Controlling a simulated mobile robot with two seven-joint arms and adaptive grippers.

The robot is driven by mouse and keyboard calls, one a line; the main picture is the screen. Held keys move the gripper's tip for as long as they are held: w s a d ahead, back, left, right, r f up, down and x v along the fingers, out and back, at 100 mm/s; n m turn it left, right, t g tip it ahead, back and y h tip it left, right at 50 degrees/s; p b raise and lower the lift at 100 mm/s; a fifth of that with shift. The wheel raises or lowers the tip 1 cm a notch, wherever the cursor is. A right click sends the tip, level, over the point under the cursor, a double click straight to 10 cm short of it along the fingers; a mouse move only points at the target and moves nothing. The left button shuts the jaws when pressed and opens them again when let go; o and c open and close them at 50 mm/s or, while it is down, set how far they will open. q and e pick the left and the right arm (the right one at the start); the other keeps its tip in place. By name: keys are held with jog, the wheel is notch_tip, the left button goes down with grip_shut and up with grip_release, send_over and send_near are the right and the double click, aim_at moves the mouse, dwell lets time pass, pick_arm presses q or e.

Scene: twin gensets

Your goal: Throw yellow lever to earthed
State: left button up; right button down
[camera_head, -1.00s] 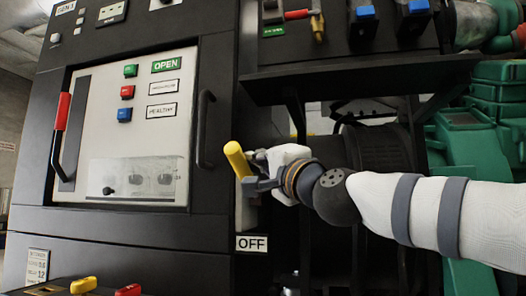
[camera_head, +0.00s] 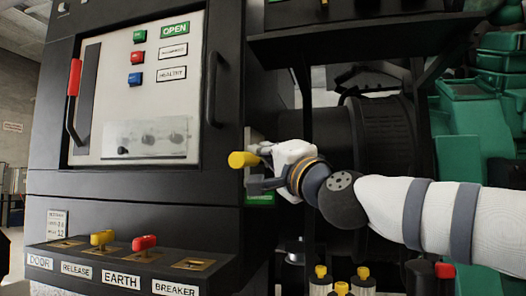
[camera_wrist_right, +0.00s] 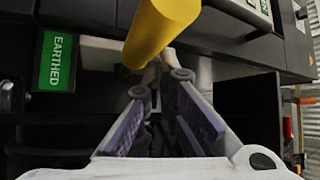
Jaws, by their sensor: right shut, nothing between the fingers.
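The yellow lever (camera_head: 243,160) sticks out from the side of the dark cabinet, its end pointing left and nearly level. In the right wrist view its thick round end (camera_wrist_right: 160,30) is close, just above the fingers. My right gripper (camera_head: 262,178) is beside and just under the lever; its fingers (camera_wrist_right: 157,80) are shut with nothing between them. Whether they touch the lever I cannot tell. A green label (camera_head: 260,199) lies below the lever; in the wrist view a green label (camera_wrist_right: 57,62) reads EARTHED. My left gripper is out of view.
The cabinet's pale door panel (camera_head: 150,90) has a black pull handle (camera_head: 213,90) and a red-gripped lever (camera_head: 74,80). A console below carries a yellow knob (camera_head: 103,238) and a red knob (camera_head: 144,243). Green machinery (camera_head: 480,110) stands at right.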

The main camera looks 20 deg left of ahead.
jog(key=shift+f, duration=0.2)
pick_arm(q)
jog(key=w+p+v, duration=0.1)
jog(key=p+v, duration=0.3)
pick_arm(e)
notch_tip(320, 180, up, 6)
jog(key=s, duration=0.1)
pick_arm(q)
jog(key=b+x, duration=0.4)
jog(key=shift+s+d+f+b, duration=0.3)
pick_arm(e)
jog(key=w+d+f, duration=0.1)
jog(key=d+f, duration=0.6)
jog(key=f, duration=0.2)
jog(key=shift+w+d+f, duration=0.15)
jog(key=shift+f, duration=0.1)
